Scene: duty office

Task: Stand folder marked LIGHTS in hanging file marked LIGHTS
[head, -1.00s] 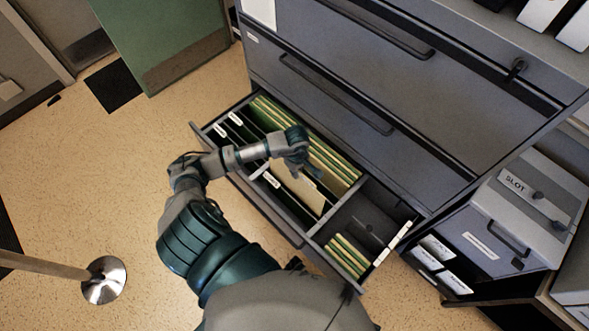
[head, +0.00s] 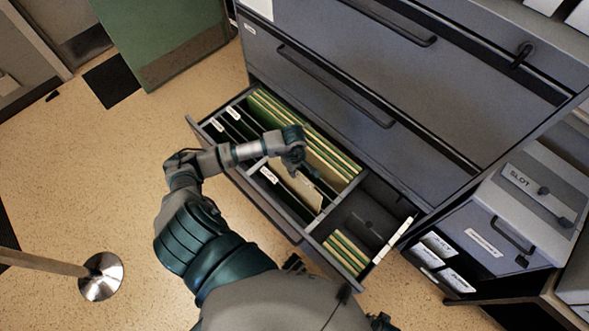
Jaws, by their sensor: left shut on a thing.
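My left gripper (head: 302,168) is over the open bottom drawer (head: 262,210) of the grey cabinet, pointing down. It is shut on a cream folder (head: 304,192), which stands in the front middle part of the drawer. The gripper hides the folder's top, and I cannot read a mark on it. A white-tabbed hanging file (head: 268,176) is just left of the folder; its tab is too small to read. More tabbed hanging files (head: 234,114) sit at the drawer's left end. I cannot tell whether the folder is inside a hanging file. My right gripper is not in view.
Green and cream folders (head: 325,150) fill the drawer's back row. A smaller group (head: 346,252) stands at its front right, beside a nearly empty dark compartment (head: 370,213). A grey box marked SLOT (head: 520,200) is at right. A metal post base (head: 101,276) stands on the floor at left.

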